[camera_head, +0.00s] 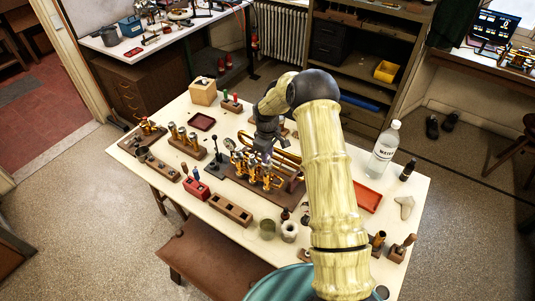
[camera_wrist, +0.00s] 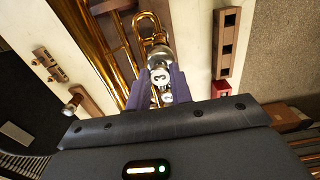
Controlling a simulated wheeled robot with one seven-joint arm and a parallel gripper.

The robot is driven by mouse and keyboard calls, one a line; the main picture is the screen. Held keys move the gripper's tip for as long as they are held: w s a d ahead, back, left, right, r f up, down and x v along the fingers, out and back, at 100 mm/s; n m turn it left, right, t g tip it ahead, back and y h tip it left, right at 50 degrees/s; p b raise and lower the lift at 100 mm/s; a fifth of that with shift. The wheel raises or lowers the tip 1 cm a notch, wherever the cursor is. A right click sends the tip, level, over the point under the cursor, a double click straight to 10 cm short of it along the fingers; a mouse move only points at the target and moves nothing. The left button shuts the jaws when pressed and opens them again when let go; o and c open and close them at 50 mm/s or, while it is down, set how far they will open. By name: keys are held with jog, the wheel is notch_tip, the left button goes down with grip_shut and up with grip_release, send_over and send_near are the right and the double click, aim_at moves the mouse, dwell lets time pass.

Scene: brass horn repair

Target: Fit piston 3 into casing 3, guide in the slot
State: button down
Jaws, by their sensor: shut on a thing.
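The brass horn (camera_head: 262,172) lies on a dark wooden base (camera_head: 292,190) in the middle of the table, its valve casings upright. My gripper (camera_wrist: 157,88) points down over the valves; in the head view it (camera_head: 265,150) is partly hidden by my arm. It is shut on piston 3 (camera_wrist: 160,76), whose pale round top marked "3" shows between the fingers. A silver rounded part (camera_wrist: 159,57) shows just beyond it. Casing 3, the piston's lower part, its guide and the slot are hidden, so I cannot tell how deep the piston sits.
A wooden block with square holes (camera_head: 230,209) and a red block (camera_head: 196,187) stand left of the horn. A water bottle (camera_head: 384,150) and a red tray (camera_head: 368,197) are to the right. A rack of brass pieces (camera_head: 187,141) stands back left.

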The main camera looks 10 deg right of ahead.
jog(key=shift+f+b, duration=1.1)
jog(key=shift+f, duration=0.75)
jog(key=c, duration=1.2)
grip_release()
jog(key=shift+o, duration=0.2)
notch_tip(320, 180, up, 17)
jog(key=b, duration=0.3)
jog(key=shift+r+b, duration=0.2)
jog(key=shift+b, duration=0.15)
jog(key=s+f+m+t, duration=0.1)
jog(key=s+m, duration=0.8)
jog(key=s, duration=2)
jog(key=shift+s+t, duration=0.15)
jog(key=shift+t, duration=0.65)
